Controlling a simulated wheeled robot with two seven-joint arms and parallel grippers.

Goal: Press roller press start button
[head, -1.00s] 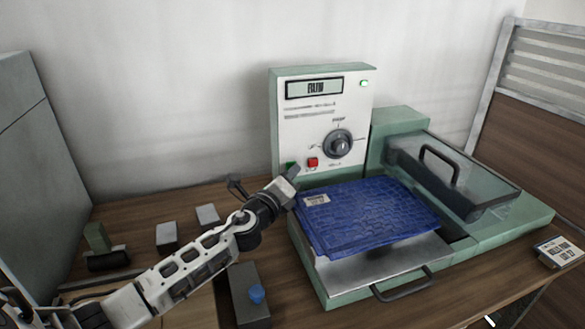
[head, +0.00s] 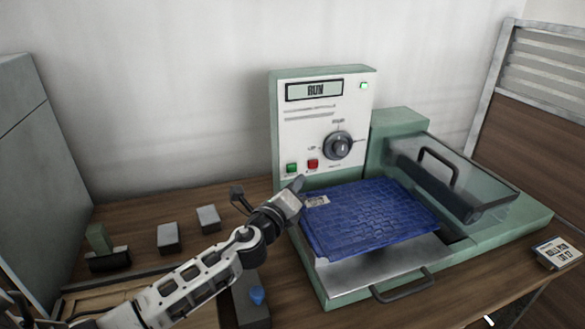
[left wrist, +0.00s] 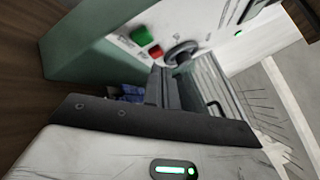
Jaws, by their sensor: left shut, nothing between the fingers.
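The roller press has a white control panel (head: 300,120) on a green housing, with a green button (head: 292,168), a red button (head: 313,164) and a black dial (head: 338,146). My left gripper (head: 299,184) is shut and empty, a little below and in front of the buttons. In the left wrist view the green button (left wrist: 141,37) and red button (left wrist: 155,51) show uncovered beyond the shut fingers (left wrist: 160,85). My right gripper is not in view.
A blue textured panel (head: 375,220) lies on the press's metal tray (head: 385,272), close to my left gripper. A clear cover with a handle (head: 440,160) is on the right. Small grey blocks (head: 208,217) stand at the left. A small labelled box (head: 558,253) lies at the right edge.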

